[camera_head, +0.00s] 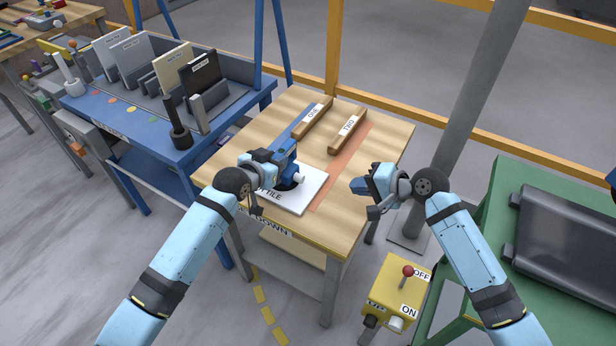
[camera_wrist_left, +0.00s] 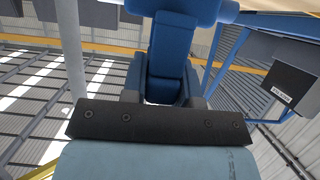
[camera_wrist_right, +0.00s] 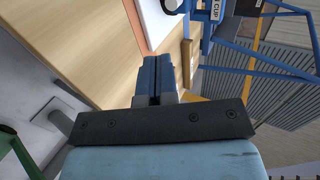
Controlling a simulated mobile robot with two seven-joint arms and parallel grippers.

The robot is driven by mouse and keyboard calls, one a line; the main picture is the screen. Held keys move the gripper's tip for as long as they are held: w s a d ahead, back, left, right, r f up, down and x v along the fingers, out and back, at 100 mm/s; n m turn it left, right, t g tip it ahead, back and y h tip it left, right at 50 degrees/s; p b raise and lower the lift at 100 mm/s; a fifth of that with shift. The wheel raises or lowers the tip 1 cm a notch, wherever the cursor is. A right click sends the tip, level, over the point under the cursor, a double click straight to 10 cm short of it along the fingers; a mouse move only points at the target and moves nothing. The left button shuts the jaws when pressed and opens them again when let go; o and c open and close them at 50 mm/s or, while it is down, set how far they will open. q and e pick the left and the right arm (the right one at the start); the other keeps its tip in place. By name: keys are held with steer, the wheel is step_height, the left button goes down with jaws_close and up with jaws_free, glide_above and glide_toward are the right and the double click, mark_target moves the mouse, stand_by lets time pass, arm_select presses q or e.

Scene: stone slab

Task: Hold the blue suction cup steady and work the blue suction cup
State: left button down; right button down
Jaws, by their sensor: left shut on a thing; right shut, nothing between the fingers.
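The blue suction cup (camera_head: 287,155) stands on a white tile (camera_head: 304,194) on the wooden table, with a dark pad and a pale end piece showing. My left gripper (camera_head: 280,167) is shut on it and hides part of it. In the left wrist view, blue fingers meet a blue bar (camera_wrist_left: 205,8) at the top edge. The cup's label shows partly at the top of the right wrist view (camera_wrist_right: 215,10). My right gripper (camera_head: 360,186) is shut and empty, apart from the cup, over the table's right side.
Wooden bars marked ONE (camera_head: 313,117) and TWO (camera_head: 347,131) lie at the back of the table. A blue rack (camera_head: 150,125) with upright slabs stands left. A yellow ON/OFF switch box (camera_head: 396,292) stands in front, right. A green table (camera_head: 500,215) is at right.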

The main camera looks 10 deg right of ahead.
stand_by(0.3)
glide_toward(303, 179)
steer(key=f, duration=0.1)
steer(key=a+f, duration=0.1)
steer(key=w+a+f, duration=0.1)
steer(key=shift+w+f, duration=0.1)
steer(key=shift+f, duration=0.2)
steer(key=shift+w+a, duration=0.75)
steer(key=shift+a, duration=0.2)
steer(key=shift+w+a, duration=0.4)
steer(key=shift+a, duration=0.2)
